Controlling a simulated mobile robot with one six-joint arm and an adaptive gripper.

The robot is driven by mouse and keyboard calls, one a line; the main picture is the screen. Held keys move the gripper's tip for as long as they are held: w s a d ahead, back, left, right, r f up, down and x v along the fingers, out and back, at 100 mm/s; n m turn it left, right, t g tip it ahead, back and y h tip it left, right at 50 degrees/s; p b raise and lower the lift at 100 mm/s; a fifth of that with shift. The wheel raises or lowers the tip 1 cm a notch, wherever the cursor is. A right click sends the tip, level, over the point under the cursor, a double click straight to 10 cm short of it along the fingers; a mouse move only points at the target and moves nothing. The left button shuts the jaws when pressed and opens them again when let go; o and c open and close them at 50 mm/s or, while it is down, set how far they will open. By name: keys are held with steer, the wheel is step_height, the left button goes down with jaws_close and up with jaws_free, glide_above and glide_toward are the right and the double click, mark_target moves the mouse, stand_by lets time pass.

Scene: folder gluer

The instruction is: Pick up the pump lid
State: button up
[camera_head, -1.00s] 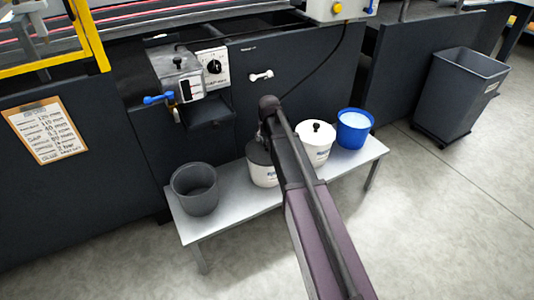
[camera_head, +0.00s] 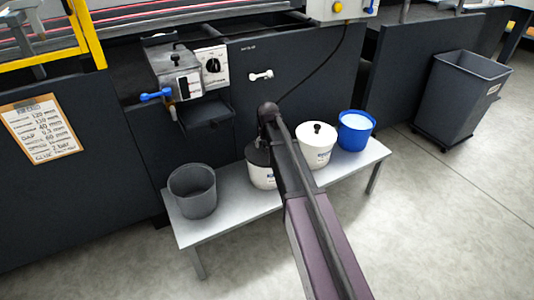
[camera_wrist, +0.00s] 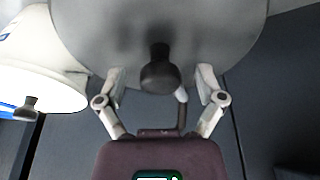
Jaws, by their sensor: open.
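In the head view the glue pump (camera_head: 180,82) is a grey metal box on the machine's front panel. Its lid (camera_head: 172,62) has a black knob and sits on top. In the wrist view my gripper (camera_wrist: 162,90) is open, with a finger on either side of a black knob (camera_wrist: 160,75). That knob stands on a large round grey lid (camera_wrist: 115,35). This seems to be the grey-lidded white bucket (camera_head: 262,177) on the bench, not the pump. Contact between fingers and knob cannot be told. My arm hides the gripper in the head view.
The low bench (camera_head: 238,215) also holds an empty grey bucket (camera_head: 192,190), a white lidded bucket (camera_head: 316,148) and a blue bucket (camera_head: 356,131). The white lidded bucket stands close beside the gripper (camera_wrist: 55,75). A grey bin (camera_head: 462,95) stands on the floor at right.

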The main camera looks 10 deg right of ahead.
jaws_close()
steer(key=shift+r, duration=0.2)
stand_by(0.4)
step_height(320, 180, up, 10)
steer(key=p, duration=1)
steer(key=shift+f, duration=0.2)
steer(key=shift+r, duration=0.15)
steer(key=shift+r+p, duration=1.5)
steer(key=shift+p, duration=0.1)
steer(key=shift+s+f, duration=0.1)
